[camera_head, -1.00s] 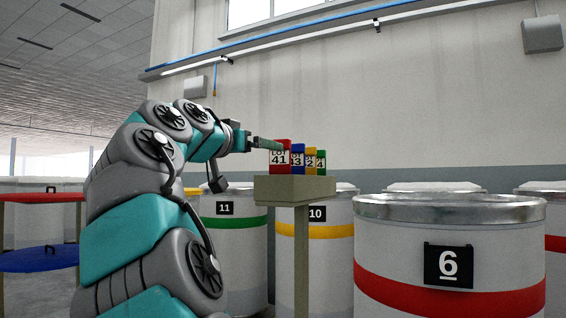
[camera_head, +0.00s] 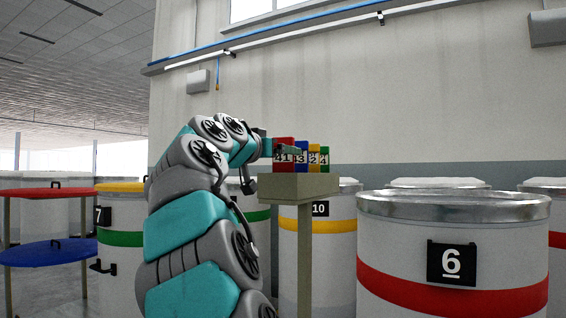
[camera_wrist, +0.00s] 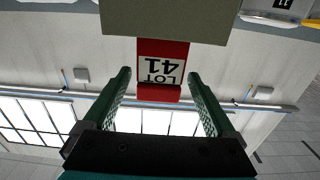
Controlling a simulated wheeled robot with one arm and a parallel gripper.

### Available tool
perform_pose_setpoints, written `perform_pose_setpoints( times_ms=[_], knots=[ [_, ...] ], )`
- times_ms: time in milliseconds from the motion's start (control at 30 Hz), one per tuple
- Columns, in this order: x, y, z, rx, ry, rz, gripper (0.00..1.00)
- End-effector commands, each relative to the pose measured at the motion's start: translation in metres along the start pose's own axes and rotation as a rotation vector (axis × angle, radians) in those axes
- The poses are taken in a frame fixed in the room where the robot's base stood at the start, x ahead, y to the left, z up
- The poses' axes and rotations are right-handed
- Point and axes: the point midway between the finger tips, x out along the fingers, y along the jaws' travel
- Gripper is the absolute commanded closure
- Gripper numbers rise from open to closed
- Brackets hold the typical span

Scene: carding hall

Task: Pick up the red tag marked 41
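The red tag marked LOT 41 (camera_head: 284,140) stands upright at the left end of a row of tags on a small raised stand (camera_head: 299,186). In the wrist view, the red tag (camera_wrist: 162,92) appears upside down below the stand's edge (camera_wrist: 165,20). My gripper (camera_wrist: 160,75) is open, with one green finger on each side of the tag in the picture. The right finger looks closer to it than the left; I see no clear contact. In the head view, my gripper (camera_head: 288,149) overlaps the red tag's face and hides its upper lettering.
A blue tag (camera_head: 301,145), a yellow tag (camera_head: 313,148) and a green tag (camera_head: 324,153) stand close beside the red one. Large drums, including drum 6 (camera_head: 450,225) and drum 10 (camera_head: 318,240), surround the stand. A red lid-like disc (camera_head: 55,192) and a blue one (camera_head: 45,257) are at left.

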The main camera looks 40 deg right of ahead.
Motion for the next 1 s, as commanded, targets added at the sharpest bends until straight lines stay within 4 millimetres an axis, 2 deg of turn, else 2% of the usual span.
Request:
perform_pose_setpoints(
  times_ms=[67,600,867,1000],
  knots=[
    [0.0,0.0,0.0,0.0,0.0,0.0,0.19],
    [0.0,0.0,0.0,0.0,-0.001,0.0,0.8],
    [-0.001,0.001,-0.002,0.0,-0.001,0.0,0.81],
    [-0.011,0.009,-0.016,0.001,0.0,-0.002,0.81]
  ],
)
